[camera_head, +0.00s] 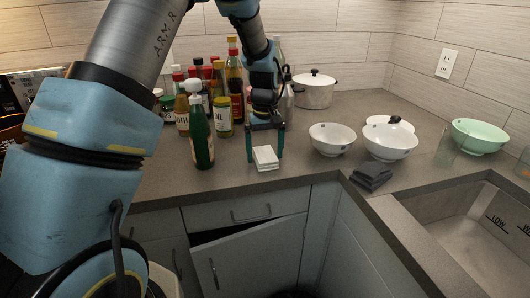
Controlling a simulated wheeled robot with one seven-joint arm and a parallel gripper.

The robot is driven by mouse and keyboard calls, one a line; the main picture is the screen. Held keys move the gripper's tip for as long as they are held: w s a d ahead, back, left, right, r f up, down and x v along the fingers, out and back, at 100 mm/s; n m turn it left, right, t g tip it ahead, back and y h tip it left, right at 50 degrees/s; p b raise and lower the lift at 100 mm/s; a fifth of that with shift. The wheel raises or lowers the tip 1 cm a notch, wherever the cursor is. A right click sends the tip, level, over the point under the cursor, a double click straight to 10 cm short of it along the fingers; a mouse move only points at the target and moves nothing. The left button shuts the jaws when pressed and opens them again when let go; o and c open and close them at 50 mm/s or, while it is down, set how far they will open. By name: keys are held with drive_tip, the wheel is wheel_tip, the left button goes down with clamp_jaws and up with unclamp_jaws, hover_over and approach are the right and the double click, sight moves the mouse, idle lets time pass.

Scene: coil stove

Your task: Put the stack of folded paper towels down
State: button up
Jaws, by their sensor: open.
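The stack of folded paper towels (265,158) is white and lies flat on the grey countertop, near its front edge. My gripper (265,150) points down over it, with one teal finger to the left of the stack and one to the right. The fingers are apart, and the stack appears to rest on the counter between them. I cannot tell from this view whether either finger touches it.
Bottles and jars (200,131) crowd the counter to the left. A white pot (314,92) stands behind. White bowls (331,140), a dark folded cloth (371,176) and a green bowl (479,136) are to the right, by the sink (470,225). A cabinet door (250,262) below hangs ajar.

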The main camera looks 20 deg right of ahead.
sight(265, 154)
wheel_tip(265, 154, up, 12)
drive_tip(key=b, duration=0.3)
drive_tip(key=a+f, duration=0.3)
drive_tip(key=a, duration=1.3)
drive_tip(key=s+a+f, duration=0.2)
drive_tip(key=s+a, duration=0.3)
drive_tip(key=a, duration=0.2)
drive_tip(key=s+a+f+t, duration=0.1)
drive_tip(key=s+a, duration=0.4)
drive_tip(key=a, duration=0.3)
drive_tip(key=shift+s+a+f+t, duration=0.15)
drive_tip(key=shift+s+f+t, duration=0.15)
drive_tip(key=shift+f, duration=0.1)
